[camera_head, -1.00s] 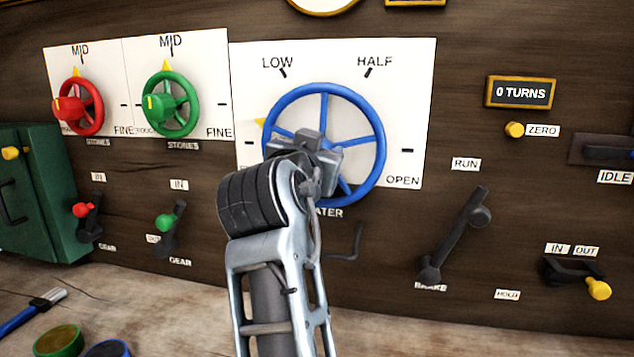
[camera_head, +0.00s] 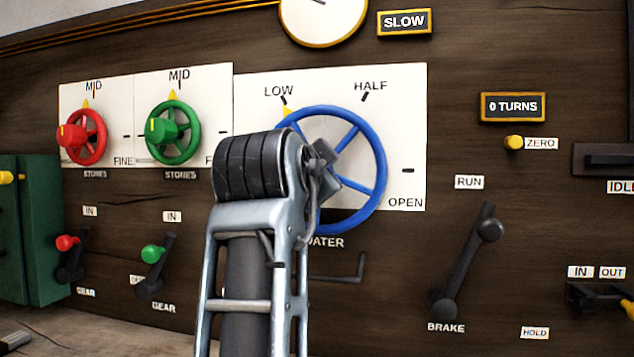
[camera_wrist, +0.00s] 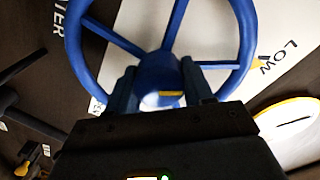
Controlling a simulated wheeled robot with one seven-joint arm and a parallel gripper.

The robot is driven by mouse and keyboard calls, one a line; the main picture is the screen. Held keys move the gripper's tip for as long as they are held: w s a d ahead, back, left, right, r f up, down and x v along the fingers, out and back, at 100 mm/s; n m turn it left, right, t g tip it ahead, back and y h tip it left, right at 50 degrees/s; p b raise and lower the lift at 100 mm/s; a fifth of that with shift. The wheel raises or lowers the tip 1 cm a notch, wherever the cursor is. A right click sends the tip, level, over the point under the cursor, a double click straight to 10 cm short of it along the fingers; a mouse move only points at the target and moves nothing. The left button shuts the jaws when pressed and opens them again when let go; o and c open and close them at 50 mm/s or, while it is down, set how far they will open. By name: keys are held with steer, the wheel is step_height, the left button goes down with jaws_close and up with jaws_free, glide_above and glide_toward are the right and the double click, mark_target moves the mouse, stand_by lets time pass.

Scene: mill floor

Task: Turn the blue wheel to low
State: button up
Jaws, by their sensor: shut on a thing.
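The blue wheel (camera_head: 376,150) is mounted on a white dial plate (camera_head: 415,100) marked LOW, HALF and OPEN. Its yellow pointer (camera_head: 288,112) sits just under the LOW tick at the wheel's upper left. My gripper (camera_wrist: 165,85) is shut on the wheel's hub; in the wrist view its two fingers lie on either side of the hub. In the head view my arm hides the wheel's left and lower-left part and most of the hub. The wheel also shows in the wrist view (camera_wrist: 248,35).
Red (camera_head: 100,137) and green (camera_head: 192,132) handwheels stand to the left on their own plates, both pointing at MID. A brake lever (camera_head: 463,265) stands at lower right. A sign (camera_head: 404,21) reads SLOW beside a round gauge (camera_head: 322,18); a counter (camera_head: 513,106) reads 0 TURNS.

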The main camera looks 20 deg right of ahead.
steer(key=shift+r, duration=0.1)
stand_by(0.3)
steer(key=o, duration=1)
steer(key=v, duration=0.7)
steer(key=shift+s+a, duration=0.25)
steer(key=shift+s, duration=0.05)
